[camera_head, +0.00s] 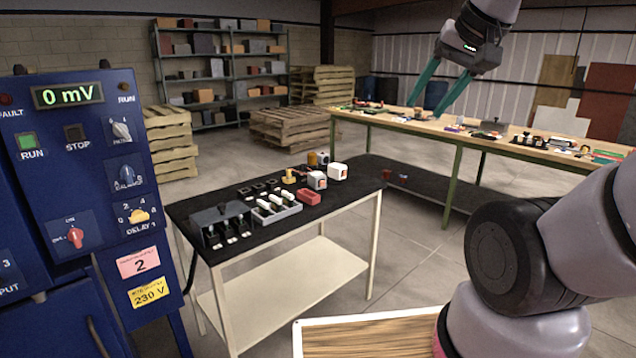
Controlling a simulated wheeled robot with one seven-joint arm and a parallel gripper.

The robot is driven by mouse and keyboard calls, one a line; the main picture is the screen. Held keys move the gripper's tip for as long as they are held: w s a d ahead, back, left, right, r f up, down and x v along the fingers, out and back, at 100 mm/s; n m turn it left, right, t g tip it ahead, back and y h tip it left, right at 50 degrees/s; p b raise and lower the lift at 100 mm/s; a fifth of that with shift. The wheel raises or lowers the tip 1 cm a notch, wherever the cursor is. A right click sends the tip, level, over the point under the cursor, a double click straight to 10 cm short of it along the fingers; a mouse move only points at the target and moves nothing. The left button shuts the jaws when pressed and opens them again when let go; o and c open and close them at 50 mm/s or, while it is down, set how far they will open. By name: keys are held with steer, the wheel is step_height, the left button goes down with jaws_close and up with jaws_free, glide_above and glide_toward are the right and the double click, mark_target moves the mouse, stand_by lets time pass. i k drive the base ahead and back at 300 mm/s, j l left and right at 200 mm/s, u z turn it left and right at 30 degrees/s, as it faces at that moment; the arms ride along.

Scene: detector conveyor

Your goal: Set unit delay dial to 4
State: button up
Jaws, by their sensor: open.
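The blue control cabinet (90,180) stands at the left edge. Its dial marked DELAY (139,215) is at the lower right of the panel and has a yellow knob. Small figures ring the knob, with 2 and 4 above it; which figure it points to is too small to tell. My gripper (427,108) is raised at the upper right, its two teal fingers apart and pointing down and left. It is empty and far from the dial.
A black-topped table (190,205) with small parts stands right of the cabinet. A long wooden workbench (395,116) is behind.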

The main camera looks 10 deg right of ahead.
mark_target(138, 216)
steer(key=u, duration=1.35)
